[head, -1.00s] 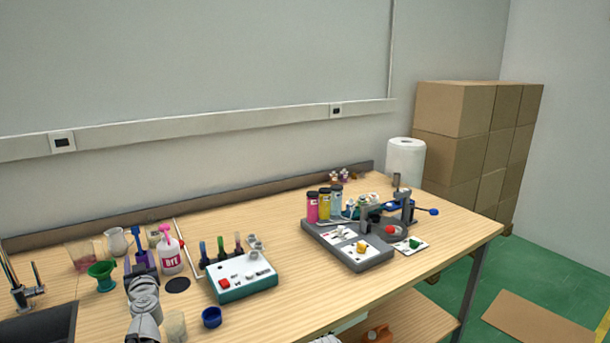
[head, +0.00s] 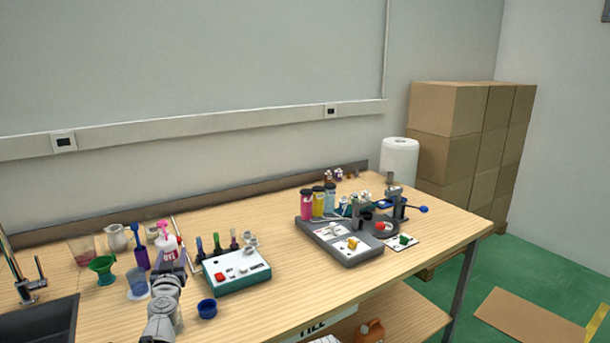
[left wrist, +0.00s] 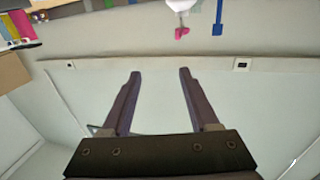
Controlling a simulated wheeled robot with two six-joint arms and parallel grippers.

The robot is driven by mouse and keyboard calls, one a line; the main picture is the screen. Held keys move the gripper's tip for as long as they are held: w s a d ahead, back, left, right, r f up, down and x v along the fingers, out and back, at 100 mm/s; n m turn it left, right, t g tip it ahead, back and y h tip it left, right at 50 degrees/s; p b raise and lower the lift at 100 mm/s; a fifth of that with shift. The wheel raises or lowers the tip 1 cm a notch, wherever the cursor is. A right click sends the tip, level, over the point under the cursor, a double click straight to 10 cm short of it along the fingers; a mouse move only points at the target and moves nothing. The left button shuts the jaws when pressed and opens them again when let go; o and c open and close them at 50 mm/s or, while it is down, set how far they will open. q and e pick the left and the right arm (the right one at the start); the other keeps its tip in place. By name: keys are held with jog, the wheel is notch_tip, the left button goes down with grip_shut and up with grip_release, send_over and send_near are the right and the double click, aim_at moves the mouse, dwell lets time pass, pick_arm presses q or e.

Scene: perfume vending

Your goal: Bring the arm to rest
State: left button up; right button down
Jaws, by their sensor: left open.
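My left gripper (head: 168,262) is open, its dark purple fingers in front of the white bottle with the pink pump (head: 164,236) and partly hiding it in the head view. In the left wrist view, the two fingers (left wrist: 159,75) stand well apart with nothing between them. The pink pump tip (left wrist: 182,32) and a blue rod (left wrist: 218,25) show beyond the fingertips there, apart from them. My grey left arm comes up from the bottom edge of the head view. My right gripper is not in view.
Near my left gripper stand a green funnel (head: 103,267), a blue cup (head: 207,308) and a teal-white device (head: 237,273). A grey station (head: 342,245) with coloured bottles stands farther right. The wooden table (head: 300,292) is bare between the device and its front edge.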

pick_arm(q)
jog(key=d+f+m+g+h+p, duration=0.15)
jog(key=d+m+h, duration=0.45)
jog(key=d, duration=1)
jog(key=s+d+f+m+g+h+p, duration=0.1)
jog(key=s+d+f+g+h, duration=0.25)
jog(key=d, duration=0.35)
jog(key=s+d+f+m+g+h+p, duration=0.1)
jog(key=s+d+f+g+h, duration=0.2)
jog(key=d, duration=0.5)
jog(key=s+d+f+m+g+y+p, duration=0.1)
jog(key=s+d+f+g+y+p, duration=0.25)
jog(key=s, duration=0.75)
jog(key=s+a+f+n+g+y, duration=0.2)
jog(key=s+g+y, duration=0.3)
jog(key=s, duration=0.8)
jog(key=shift+s+a+f+g, duration=0.15)
jog(key=shift+a+f+g, duration=0.4)
jog(key=shift+a+f, duration=0.15)
